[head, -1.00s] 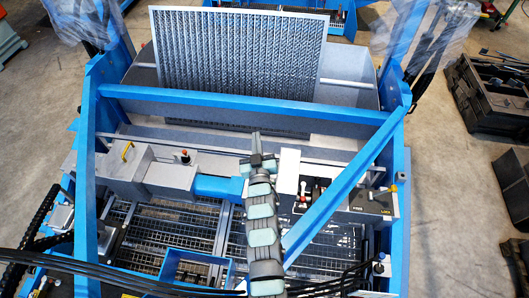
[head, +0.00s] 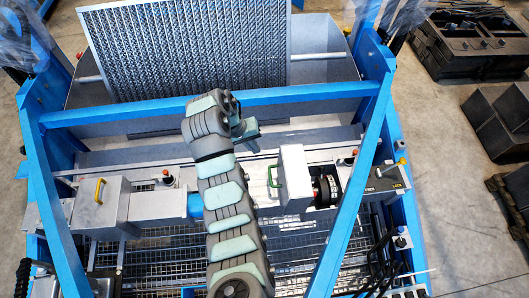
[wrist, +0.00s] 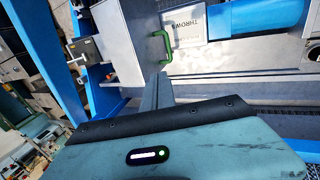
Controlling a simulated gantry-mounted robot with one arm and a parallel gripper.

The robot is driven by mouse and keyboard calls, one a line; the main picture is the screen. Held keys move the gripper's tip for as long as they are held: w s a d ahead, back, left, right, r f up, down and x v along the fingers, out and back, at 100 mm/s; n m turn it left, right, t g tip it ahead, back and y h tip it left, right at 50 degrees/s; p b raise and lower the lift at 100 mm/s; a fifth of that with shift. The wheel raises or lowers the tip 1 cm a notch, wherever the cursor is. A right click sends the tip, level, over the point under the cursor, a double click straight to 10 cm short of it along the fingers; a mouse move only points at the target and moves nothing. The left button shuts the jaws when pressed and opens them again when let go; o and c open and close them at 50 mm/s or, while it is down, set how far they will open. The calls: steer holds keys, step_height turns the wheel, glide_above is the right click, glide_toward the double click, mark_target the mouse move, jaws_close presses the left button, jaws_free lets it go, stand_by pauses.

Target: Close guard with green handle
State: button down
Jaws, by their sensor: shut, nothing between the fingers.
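The guard (head: 295,180) is a light grey box on the machine's crossbeam in the head view. Its green handle (head: 275,177) is a U-shaped bar on its left side. A dark part with red (head: 325,187) shows uncovered just right of the guard. The green handle (wrist: 159,48) also shows in the wrist view on a grey face. My gripper (head: 249,133) is up and left of the handle in the head view, apart from it. In the wrist view my gripper (wrist: 159,88) is shut and empty, its narrow fingers pointing toward the handle; a gap shows between.
A grey box with a yellow handle (head: 99,191) sits on the beam at left. A blue crossbar (head: 300,95) and a slanted blue strut (head: 355,180) frame the area. A printed label (wrist: 192,24) and blue cylinder (wrist: 270,18) are right of the handle in the wrist view.

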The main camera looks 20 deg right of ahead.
steer(key=s+d+f+p, duration=0.1)
steer(key=d+f+p, duration=0.1)
steer(key=d+f, duration=0.5)
steer(key=shift+s+d+f, duration=0.3)
steer(key=shift+s+f, duration=0.1)
steer(key=shift+f, duration=0.8)
steer(key=shift+p, duration=0.3)
